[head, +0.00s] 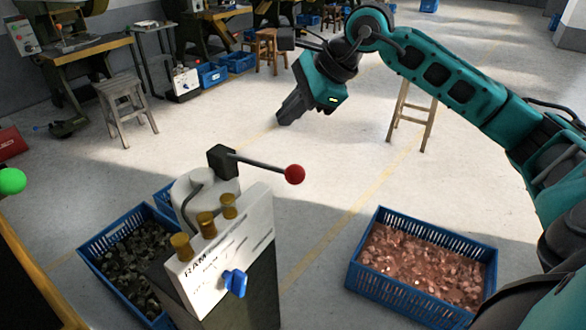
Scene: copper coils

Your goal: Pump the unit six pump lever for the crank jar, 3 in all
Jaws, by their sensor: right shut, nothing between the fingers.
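The pump unit (225,255) stands at the lower middle, a white panel with "RAM" lettering on a dark pedestal. Its pump lever (258,165) is a dark rod that sticks out to the right from a black block on top and ends in a red ball knob (294,174). I cannot read a unit number on it. My right gripper (284,122) is shut and empty, in the air above and behind the red knob, apart from the lever. My left gripper is not in view. I cannot make out a crank jar.
Brass caps (206,224) and a blue knob (234,283) are on the pump panel. A blue crate of copper pieces (374,285) lies to the right, a blue crate of dark scrap (92,262) to the left. Stools (124,110) and workbenches stand behind. The floor between is clear.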

